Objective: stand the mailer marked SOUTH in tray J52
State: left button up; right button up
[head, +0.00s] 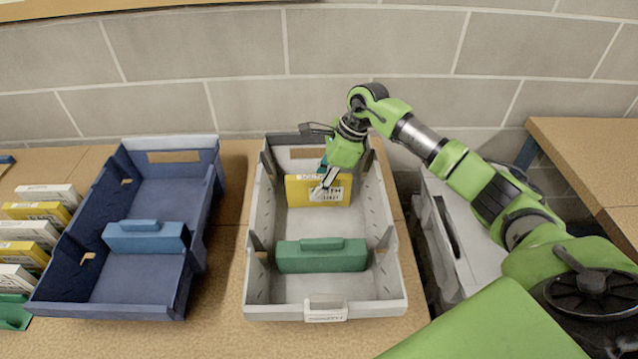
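A yellow mailer (303,191) with a white label stands roughly upright toward the back of the grey tray (255,215). The print on its top edge looks like SOUTH, partly covered by my gripper. My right gripper (324,180) reaches down from above at the mailer's top edge, with one pale finger in front of its face. The other finger is mostly hidden, so I cannot tell whether it grips the mailer. The grey tray has a small tag (325,312) on its front that is too small to read. My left gripper is out of view.
A green divider block (322,256) crosses the front part of the grey tray. A dark blue tray (205,185) with a blue divider (146,238) stands to the left. Several white and yellow mailers (38,213) stand in a row at far left. A block wall is behind.

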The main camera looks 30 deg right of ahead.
jog(key=shift+d+r, duration=0.15)
jog(key=shift+r, duration=0.15)
jog(key=b+v, duration=0.2)
jog(key=v, duration=0.9)
jog(key=shift+r+b, duration=0.3)
jog(key=shift+b, duration=0.05)
